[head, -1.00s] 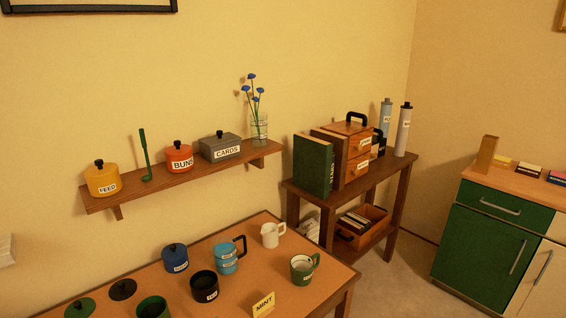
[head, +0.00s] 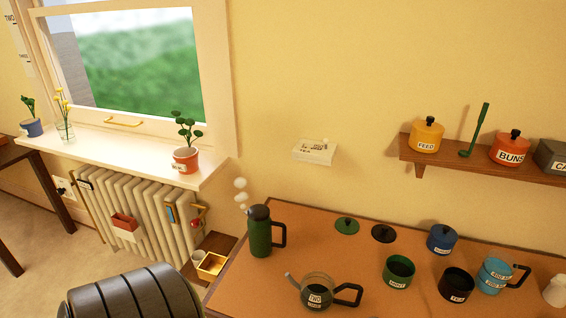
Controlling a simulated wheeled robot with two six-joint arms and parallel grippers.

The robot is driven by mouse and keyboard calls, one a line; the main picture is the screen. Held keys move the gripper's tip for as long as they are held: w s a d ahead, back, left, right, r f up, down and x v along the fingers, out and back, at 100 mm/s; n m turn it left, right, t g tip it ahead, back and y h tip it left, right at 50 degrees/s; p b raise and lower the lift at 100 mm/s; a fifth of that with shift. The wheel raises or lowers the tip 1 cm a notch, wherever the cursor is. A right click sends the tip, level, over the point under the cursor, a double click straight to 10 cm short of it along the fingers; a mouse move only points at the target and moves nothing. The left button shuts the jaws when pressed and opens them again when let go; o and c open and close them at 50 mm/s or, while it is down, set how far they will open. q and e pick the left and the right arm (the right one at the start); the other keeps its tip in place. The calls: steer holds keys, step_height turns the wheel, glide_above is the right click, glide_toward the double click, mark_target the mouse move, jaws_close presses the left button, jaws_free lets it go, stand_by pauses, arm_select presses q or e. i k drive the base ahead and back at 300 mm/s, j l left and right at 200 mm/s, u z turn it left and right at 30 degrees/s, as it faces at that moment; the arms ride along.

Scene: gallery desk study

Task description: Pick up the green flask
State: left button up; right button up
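The green flask (head: 260,233) stands upright at the left end of the orange-topped table in the head view. It has a dark cap and a dark handle on its right side. Pale puffs like steam hang above it. Neither of my grippers shows in the view, and nothing touches the flask.
A teapot (head: 318,292) labelled TWO stands in front of the flask. Lids (head: 346,226), a green pot (head: 398,271), a black pot (head: 456,284) and a blue jug (head: 494,275) stand to the right. A dark ribbed rounded object (head: 130,295) is at lower left, near a radiator (head: 150,215).

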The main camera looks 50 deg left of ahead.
mark_target(259, 222)
steer(key=u, duration=1.25)
steer(key=i+j, duration=0.1)
steer(key=j, duration=0.2)
steer(key=z, duration=0.05)
